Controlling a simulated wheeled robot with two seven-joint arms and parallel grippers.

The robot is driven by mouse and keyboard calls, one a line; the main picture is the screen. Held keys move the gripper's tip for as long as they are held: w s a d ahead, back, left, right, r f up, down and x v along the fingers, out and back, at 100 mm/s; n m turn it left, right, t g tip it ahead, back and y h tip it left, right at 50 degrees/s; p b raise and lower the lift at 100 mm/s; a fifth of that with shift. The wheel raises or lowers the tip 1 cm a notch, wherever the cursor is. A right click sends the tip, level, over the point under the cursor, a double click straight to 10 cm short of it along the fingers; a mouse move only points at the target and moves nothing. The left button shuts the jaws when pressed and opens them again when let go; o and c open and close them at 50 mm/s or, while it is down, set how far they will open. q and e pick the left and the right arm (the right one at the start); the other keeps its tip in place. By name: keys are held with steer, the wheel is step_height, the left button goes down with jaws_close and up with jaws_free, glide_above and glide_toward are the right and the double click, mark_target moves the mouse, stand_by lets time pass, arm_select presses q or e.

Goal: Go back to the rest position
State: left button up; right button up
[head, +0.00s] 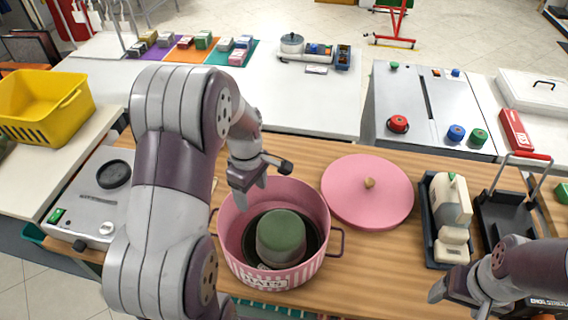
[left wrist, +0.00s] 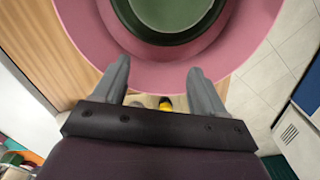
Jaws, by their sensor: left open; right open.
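My left gripper (head: 258,178) is open and empty above the far rim of a pink pot with a "HATS" label (head: 270,270). In the left wrist view its two fingers (left wrist: 157,88) are spread, with the pink pot rim (left wrist: 150,70) beyond them. A green-topped hat (head: 281,236) with a dark brim sits inside the pot. It also shows in part at the top of the left wrist view (left wrist: 172,12). My right gripper (head: 455,296) is at the lower right, apart from the pot, open and empty.
A round pink lid (head: 368,192) lies right of the pot. A cream device in a dark tray (head: 448,220) and a black tray with a red-handled frame (head: 508,222) stand further right. A yellow basket (head: 44,104) is at left. A white counter (head: 310,100) lies behind.

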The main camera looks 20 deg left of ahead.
arm_select(q)
steer(key=s+d+r+m+t, duration=0.1)
steer(key=s+d+r+m, duration=0.2)
steer(key=s+d+m, duration=0.6)
steer(key=d+m, duration=0.1)
steer(key=m, duration=0.6)
steer(key=shift+s+d+r+m, duration=0.15)
steer(key=shift+s+d+m, duration=0.1)
steer(key=shift+m, duration=0.15)
